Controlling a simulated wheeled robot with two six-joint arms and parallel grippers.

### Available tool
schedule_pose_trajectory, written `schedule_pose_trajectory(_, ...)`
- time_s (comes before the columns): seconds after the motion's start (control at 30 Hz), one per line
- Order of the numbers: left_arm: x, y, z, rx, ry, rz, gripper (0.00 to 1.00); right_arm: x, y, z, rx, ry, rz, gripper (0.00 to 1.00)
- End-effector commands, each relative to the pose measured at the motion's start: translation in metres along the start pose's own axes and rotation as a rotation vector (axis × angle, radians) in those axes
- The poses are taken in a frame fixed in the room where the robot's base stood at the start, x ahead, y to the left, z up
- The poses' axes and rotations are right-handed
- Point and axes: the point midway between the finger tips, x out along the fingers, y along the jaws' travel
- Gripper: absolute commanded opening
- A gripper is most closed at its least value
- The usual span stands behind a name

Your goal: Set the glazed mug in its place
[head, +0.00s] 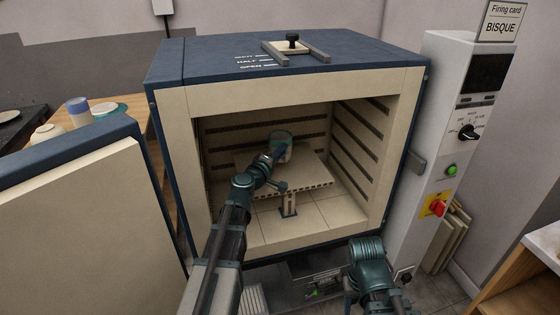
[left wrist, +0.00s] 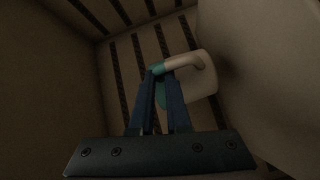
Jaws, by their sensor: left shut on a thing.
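The glazed mug (head: 283,147), cream with teal glaze, is inside the open kiln, over the back left part of the kiln shelf (head: 305,178). I cannot tell whether it touches the shelf. My left gripper (head: 271,153) reaches in through the kiln's front opening and is shut on the mug's handle. In the left wrist view the blue fingers (left wrist: 162,84) close on the handle, and the mug's cream body (left wrist: 203,78) shows to their right beside a large pale surface. My right arm shows at the lower right, but its gripper fingers do not show.
The kiln door (head: 75,215) stands open at left. The kiln's slotted side wall (head: 358,140) bounds the right. A short post (head: 289,204) stands under the shelf. The shelf's front and right are bare. A blue-topped jar (head: 79,110) and bowls stand on the left table.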

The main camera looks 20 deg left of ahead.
Motion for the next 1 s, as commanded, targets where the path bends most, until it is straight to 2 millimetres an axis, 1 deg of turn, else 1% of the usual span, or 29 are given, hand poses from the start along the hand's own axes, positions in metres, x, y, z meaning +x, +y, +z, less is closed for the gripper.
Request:
schedule_pose_trajectory(0.13, -0.001, -0.011, 0.002, 0.0, 0.001, 0.0, 0.0, 0.011, -0.001, -0.001, 0.0, 0.0, 0.0, 0.55)
schedule_pose_trajectory(0.33, -0.002, -0.035, 0.004, 0.0, 0.002, 0.0, 0.0, 0.035, -0.003, -0.002, 0.0, 0.0, 0.0, 0.55)
schedule_pose_trajectory(0.4, -0.002, -0.038, 0.004, 0.0, 0.002, 0.0, 0.0, 0.037, -0.004, -0.002, 0.0, 0.0, 0.0, 0.55)
schedule_pose_trajectory(0.63, -0.002, -0.035, 0.004, 0.0, 0.002, 0.0, 0.0, 0.034, -0.003, -0.002, 0.0, 0.0, 0.0, 0.55)
schedule_pose_trajectory(0.77, -0.002, -0.039, 0.005, 0.0, 0.002, 0.0, 0.0, 0.038, -0.004, -0.002, 0.0, 0.0, 0.0, 0.55)
schedule_pose_trajectory(0.8, -0.002, -0.038, 0.004, 0.0, 0.002, 0.0, 0.18, 0.038, -0.004, -0.002, 0.0, 0.0, 0.0, 0.55)
schedule_pose_trajectory(0.93, -0.002, -0.037, 0.004, 0.0, 0.002, 0.0, 0.41, 0.037, -0.004, -0.002, 0.0, 0.0, 0.0, 0.55)
schedule_pose_trajectory(0.97, -0.002, -0.037, 0.004, 0.0, 0.002, 0.0, 0.44, 0.037, -0.004, -0.002, 0.0, 0.0, 0.0, 0.55)
schedule_pose_trajectory(1.0, -0.002, -0.037, 0.004, 0.0, 0.002, 0.0, 0.44, 0.037, -0.004, -0.002, 0.0, 0.0, 0.0, 0.55)
